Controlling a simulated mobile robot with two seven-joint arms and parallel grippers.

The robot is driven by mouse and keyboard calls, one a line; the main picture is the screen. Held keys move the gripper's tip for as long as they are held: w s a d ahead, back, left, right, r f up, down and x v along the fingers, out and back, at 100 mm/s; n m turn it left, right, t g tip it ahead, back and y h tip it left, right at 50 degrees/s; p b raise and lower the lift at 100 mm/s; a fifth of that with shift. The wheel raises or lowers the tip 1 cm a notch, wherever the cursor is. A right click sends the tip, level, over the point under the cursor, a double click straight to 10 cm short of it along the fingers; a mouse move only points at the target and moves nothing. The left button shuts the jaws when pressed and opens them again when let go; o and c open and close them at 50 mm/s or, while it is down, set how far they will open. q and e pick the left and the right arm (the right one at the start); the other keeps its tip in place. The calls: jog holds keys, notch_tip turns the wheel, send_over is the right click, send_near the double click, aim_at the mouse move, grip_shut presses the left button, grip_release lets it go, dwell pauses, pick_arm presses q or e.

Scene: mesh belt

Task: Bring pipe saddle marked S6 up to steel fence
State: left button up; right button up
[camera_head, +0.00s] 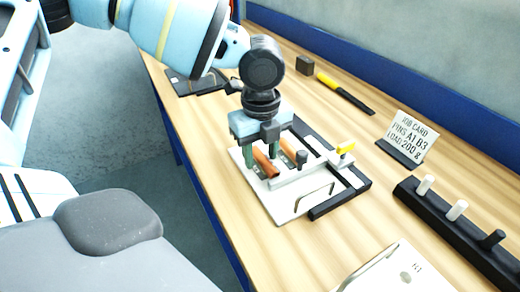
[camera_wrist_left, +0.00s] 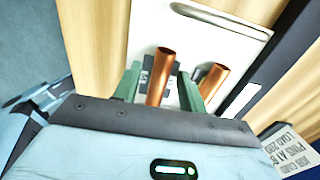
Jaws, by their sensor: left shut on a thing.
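My left gripper (camera_head: 263,160) points down over a white plate (camera_head: 284,213) and is shut on the pipe saddle between its green fingers. In the left wrist view the fingers (camera_wrist_left: 160,88) stand either side of a copper pipe (camera_wrist_left: 160,75). The saddle's small label (camera_wrist_left: 146,63) is partly hidden and I cannot read it clearly. A second copper pipe (camera_wrist_left: 211,80) lies just outside the right finger. A pale grey bar, seemingly the steel fence (camera_head: 312,175), crosses the plate. I cannot tell whether the saddle touches it. My right gripper is not in view.
A black angled frame (camera_head: 340,201) borders the plate, with a yellow-topped piece (camera_head: 345,149) beside the bar. A wire handle (camera_head: 315,199) rises from the plate.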

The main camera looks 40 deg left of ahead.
aim_at(261, 156)
pick_arm(q)
jog(key=shift+d, duration=0.15)
jog(key=o, duration=1.3)
jog(key=shift+s, duration=0.1)
notch_tip(261, 156, up, 2)
jog(key=shift+r, duration=0.25)
notch_tip(261, 156, up, 4)
jog(key=shift+p, duration=0.3)
jog(key=shift+r, duration=0.65)
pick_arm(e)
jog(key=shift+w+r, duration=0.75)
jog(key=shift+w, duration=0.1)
